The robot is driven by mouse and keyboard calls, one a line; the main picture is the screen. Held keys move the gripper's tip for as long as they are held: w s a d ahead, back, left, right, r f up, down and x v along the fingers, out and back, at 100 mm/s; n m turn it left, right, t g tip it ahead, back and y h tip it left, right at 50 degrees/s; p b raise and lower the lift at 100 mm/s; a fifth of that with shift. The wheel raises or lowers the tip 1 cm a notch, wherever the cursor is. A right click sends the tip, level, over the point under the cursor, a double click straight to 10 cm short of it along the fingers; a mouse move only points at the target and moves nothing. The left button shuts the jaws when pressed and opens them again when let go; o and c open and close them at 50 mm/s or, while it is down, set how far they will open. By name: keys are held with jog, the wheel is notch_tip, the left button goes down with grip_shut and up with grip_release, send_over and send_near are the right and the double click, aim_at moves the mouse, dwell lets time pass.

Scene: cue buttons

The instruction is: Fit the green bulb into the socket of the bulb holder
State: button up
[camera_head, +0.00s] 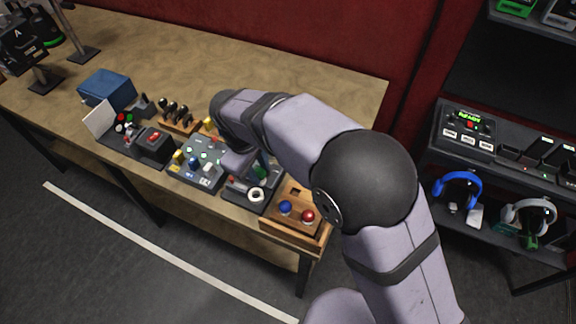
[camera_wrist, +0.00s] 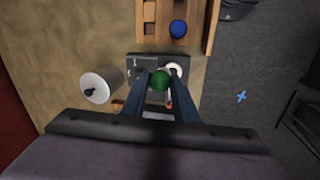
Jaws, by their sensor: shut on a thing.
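My gripper (camera_wrist: 161,84) is shut on the green bulb (camera_wrist: 160,80), which shows between the fingertips in the wrist view. The bulb is over a dark panel (camera_wrist: 140,62), apparently the bulb holder, which has a white ring (camera_wrist: 175,69) just to the bulb's upper right. In the head view the dark holder (camera_head: 238,190) is near the table's front edge, with the white ring (camera_head: 257,195) on it. A green part, likely the bulb (camera_head: 261,172), shows beside my wrist there. The bulb's lower end is hidden, so I cannot tell whether it touches the holder.
A wooden box with a blue button (camera_head: 285,207) and a red button (camera_head: 308,216) stands right of the holder. A grey button panel (camera_head: 198,178) is to its left. A white round object (camera_wrist: 97,86) lies left of my fingers.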

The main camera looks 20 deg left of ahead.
jog(key=shift+s+a+f+n, duration=0.15)
jog(key=shift+s+a, duration=0.1)
jog(key=shift+a, duration=0.2)
jog(key=shift+s+a+f+n, duration=0.15)
jog(key=shift+s+a, duration=0.1)
jog(key=shift+a, duration=0.15)
jog(key=shift+f+b, duration=1.7)
jog(key=shift+f, duration=0.05)
jog(key=shift+f+p, duration=0.4)
dwell(1.0)
jog(key=shift+f+b, duration=0.5)
jog(key=shift+f, duration=0.65)
dwell(1.3)
jog(key=o, duration=1.1)
jog(key=shift+o, duration=0.9)
